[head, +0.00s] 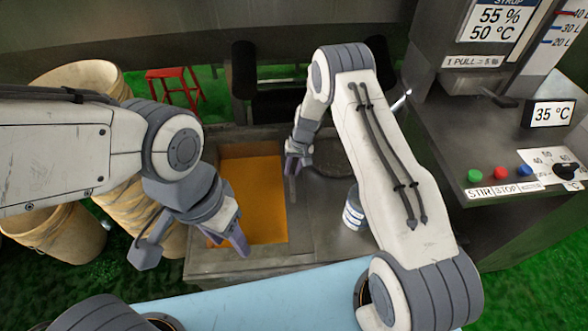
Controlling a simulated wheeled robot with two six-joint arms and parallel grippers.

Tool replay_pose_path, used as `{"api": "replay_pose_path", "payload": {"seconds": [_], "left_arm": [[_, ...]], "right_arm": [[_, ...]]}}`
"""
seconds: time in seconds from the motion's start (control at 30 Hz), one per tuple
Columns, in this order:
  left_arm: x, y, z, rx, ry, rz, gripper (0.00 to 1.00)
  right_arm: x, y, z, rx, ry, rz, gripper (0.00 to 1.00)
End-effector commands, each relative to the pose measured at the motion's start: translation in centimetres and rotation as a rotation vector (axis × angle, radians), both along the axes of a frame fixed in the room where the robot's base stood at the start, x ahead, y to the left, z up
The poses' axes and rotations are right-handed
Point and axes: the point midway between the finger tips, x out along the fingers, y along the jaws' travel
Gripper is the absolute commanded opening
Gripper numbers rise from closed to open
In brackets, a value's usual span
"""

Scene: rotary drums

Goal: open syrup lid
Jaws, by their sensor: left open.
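A steel tank (230,268) stands in the middle of the head view. Its left compartment is uncovered and shows orange liquid (262,200). A dark round lid-like shape (328,150) lies right of the liquid, partly hidden by my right arm; I cannot tell if it is the syrup lid. My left gripper (232,243) is open and empty over the near left part of the orange compartment. My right gripper (292,168) points down at the compartment's far right edge, beside the dark shape. Its fingers are small here, and I cannot tell whether they touch or hold anything.
A white labelled container (354,210) stands right of the tank's middle, partly behind my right arm. A control panel (520,180) with buttons and a 35 °C display is at right. Stacked tan baskets (85,80) stand at left. A red stool (175,88) is behind.

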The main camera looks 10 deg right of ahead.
Motion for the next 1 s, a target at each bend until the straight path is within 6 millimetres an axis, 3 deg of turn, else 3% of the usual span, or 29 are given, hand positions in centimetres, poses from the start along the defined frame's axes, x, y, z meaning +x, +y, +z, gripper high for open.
{"api": "replay_pose_path", "payload": {"seconds": [0.03,0.1,0.53,1.0], "left_arm": [[0.0,0.0,0.0,0.000,0.000,0.000,0.50],[0.0,0.0,0.0,0.000,0.000,0.000,0.50],[0.0,0.0,-0.2,0.000,0.000,0.000,0.50],[0.0,0.0,-1.3,0.000,0.000,0.000,0.50]], "right_arm": [[-0.2,0.0,-0.1,0.001,0.007,0.001,0.31],[-0.2,0.0,-0.1,0.001,0.006,0.000,0.57],[0.0,-0.2,0.8,0.001,-0.001,-0.002,0.57],[-0.2,-1.9,8.9,0.001,0.000,-0.002,0.57]]}}
